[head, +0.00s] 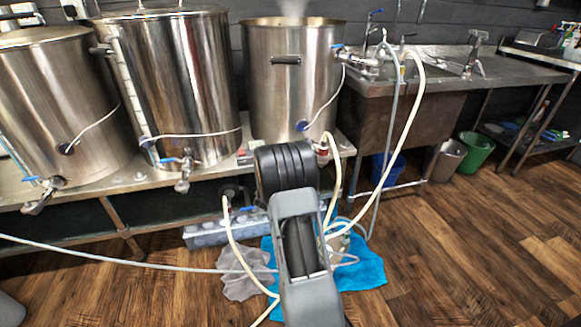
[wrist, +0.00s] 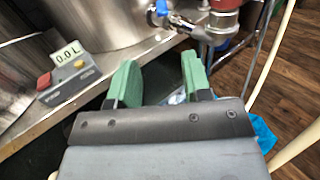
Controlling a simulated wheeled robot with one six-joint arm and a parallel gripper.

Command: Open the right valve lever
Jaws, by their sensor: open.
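The right steel kettle (head: 290,75) stands at the back, with its outlet valve (head: 320,147) low on its right side, partly behind my arm. In the wrist view the silver valve (wrist: 186,23) sits beyond my fingers, with a red fitting (wrist: 225,5) on its right. A blue part (wrist: 161,8) shows at its left end near the top edge; I cannot tell for sure whether it is the lever. My gripper (wrist: 158,78) has two green fingers spread apart with nothing between them, below and short of the valve. In the head view my arm hides the fingers.
A control box (wrist: 68,80) reading 0.0 L lies on the bench at left. The middle kettle's valve (head: 183,170) and left kettle's valve (head: 42,192) have blue levers. Pale hoses (head: 400,145) hang at right; a blue cloth (head: 362,268) lies on the floor.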

